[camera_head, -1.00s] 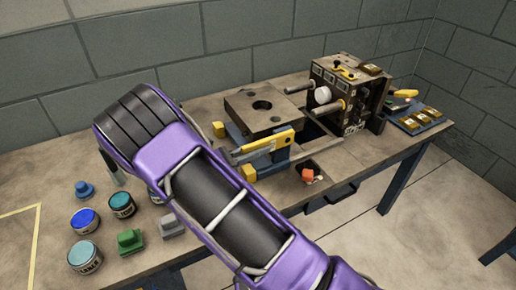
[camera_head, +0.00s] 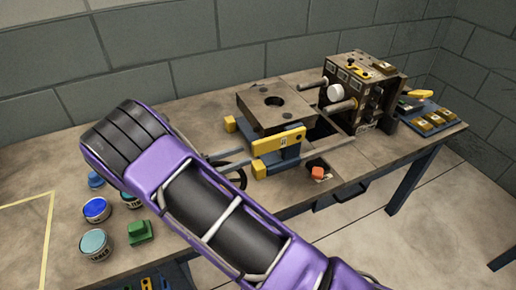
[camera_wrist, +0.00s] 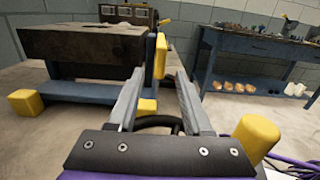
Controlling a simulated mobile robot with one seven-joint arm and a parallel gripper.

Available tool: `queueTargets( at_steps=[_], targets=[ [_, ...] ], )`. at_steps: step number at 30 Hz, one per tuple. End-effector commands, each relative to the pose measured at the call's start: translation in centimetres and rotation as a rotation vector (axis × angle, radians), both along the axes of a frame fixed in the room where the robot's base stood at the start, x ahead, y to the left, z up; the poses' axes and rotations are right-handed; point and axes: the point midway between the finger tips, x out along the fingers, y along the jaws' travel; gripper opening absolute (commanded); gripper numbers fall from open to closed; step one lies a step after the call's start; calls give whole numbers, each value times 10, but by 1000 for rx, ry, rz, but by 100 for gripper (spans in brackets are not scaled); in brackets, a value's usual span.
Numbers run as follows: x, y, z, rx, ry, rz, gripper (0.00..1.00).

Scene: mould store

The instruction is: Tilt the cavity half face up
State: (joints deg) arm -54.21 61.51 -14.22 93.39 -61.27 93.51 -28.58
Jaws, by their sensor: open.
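A thick dark block with a round hole in its top (camera_head: 274,104) lies flat on a blue cradle (camera_head: 284,157) with yellow ends. It also shows at the left of the wrist view (camera_wrist: 85,42). A second block (camera_head: 362,95) with pins stands upright to its right; I cannot tell which is the cavity half. A yellow bar (camera_head: 279,141) runs along the cradle's front. In the wrist view my gripper (camera_wrist: 160,88) is open and empty, fingers pointing past the cradle's end, the yellow bar (camera_wrist: 160,56) beyond them. A black ring (camera_wrist: 160,122) shows between the fingers; contact is unclear.
Paint cans (camera_head: 95,245) and a green block (camera_head: 139,232) stand at the table's left. An orange piece (camera_head: 317,172) lies near the front edge. A blue tray of brass-coloured pieces (camera_head: 432,119) is at the right end. Another blue bench (camera_wrist: 255,50) stands beyond.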

Motion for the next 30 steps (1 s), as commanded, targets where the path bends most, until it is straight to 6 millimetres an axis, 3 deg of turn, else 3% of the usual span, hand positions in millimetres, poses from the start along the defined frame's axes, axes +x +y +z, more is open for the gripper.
queueTargets(
  at_steps=[6,12,30],
  targets=[
    [-17,46,-2,1,-1,2,50],
    [-25,69,-4,1,1,1,50],
    [-27,74,-3,1,0,-1,50]
  ],
)
